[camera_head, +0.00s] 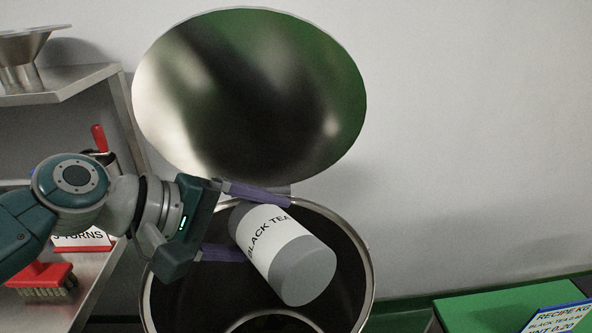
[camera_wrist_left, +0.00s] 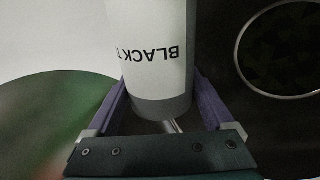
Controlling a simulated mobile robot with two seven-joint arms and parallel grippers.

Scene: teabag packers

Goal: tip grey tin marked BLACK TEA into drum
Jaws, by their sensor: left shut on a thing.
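The grey tin (camera_head: 303,270) with a white label reading BLACK TEA is tilted, its lower right end pointing down into the open drum (camera_head: 369,275). My left gripper (camera_head: 264,228) is shut on the tin's side, its purple fingers on either side of it, above the drum's mouth. The tin (camera_wrist_left: 158,50) also shows in the left wrist view, between the fingers, with the label upside down. Whether tea is coming out cannot be told; the tin's mouth is not clearly seen. My right gripper is not in view.
The drum's round polished lid (camera_head: 250,95) stands open behind it. On the left, a metal shelf (camera_head: 60,82) holds a funnel (camera_head: 22,45), and a red brush (camera_head: 42,280) lies lower down. A green surface (camera_head: 500,308) with a recipe card (camera_head: 560,320) is at right.

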